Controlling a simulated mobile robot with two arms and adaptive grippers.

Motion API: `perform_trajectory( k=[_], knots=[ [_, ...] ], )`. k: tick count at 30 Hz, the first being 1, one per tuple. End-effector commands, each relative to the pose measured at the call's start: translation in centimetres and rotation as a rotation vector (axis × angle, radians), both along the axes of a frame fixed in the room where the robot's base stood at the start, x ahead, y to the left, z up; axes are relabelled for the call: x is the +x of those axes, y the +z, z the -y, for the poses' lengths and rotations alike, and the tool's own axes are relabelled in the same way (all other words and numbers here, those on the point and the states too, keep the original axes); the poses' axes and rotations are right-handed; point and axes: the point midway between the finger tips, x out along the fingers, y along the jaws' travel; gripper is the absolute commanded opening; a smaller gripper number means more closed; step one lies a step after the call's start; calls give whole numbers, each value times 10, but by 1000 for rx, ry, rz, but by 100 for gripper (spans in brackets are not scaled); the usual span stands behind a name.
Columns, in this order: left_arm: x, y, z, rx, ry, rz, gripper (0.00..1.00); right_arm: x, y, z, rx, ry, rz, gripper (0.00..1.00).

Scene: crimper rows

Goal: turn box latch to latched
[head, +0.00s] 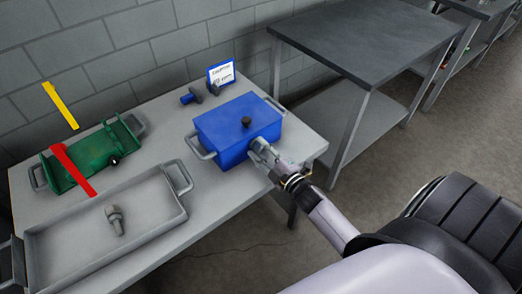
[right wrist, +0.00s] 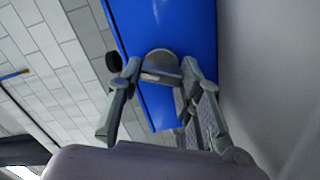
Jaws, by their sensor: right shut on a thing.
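My right gripper (head: 259,148) is at the front side of the box. In the right wrist view, the gripper (right wrist: 160,70) is shut on a grey rounded piece, seemingly the box latch (right wrist: 160,60), against the blue wall (right wrist: 160,20). In the head view the gripper hides the latch, and I cannot tell which way it is turned. My left gripper is out of view.
A grey tray (head: 62,243) with a bolt (head: 115,220) stands at front left. Behind it are a green holder (head: 85,172), a red strip (head: 72,168) and a yellow strip (head: 60,105). A small sign (head: 221,74) stands behind the box. A dark-topped table (head: 370,40) is to the right.

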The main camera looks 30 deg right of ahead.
Motion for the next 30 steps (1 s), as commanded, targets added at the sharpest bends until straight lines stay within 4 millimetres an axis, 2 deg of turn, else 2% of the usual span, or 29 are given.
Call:
perform_trajectory(
  k=[6,15,30],
  knots=[
    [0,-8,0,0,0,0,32,0,-3,0,-191,0,12,5],
    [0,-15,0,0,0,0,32,0,-3,-1,-379,0,26,5],
    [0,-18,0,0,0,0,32,-1,-3,-1,-478,1,32,5]
  ],
)
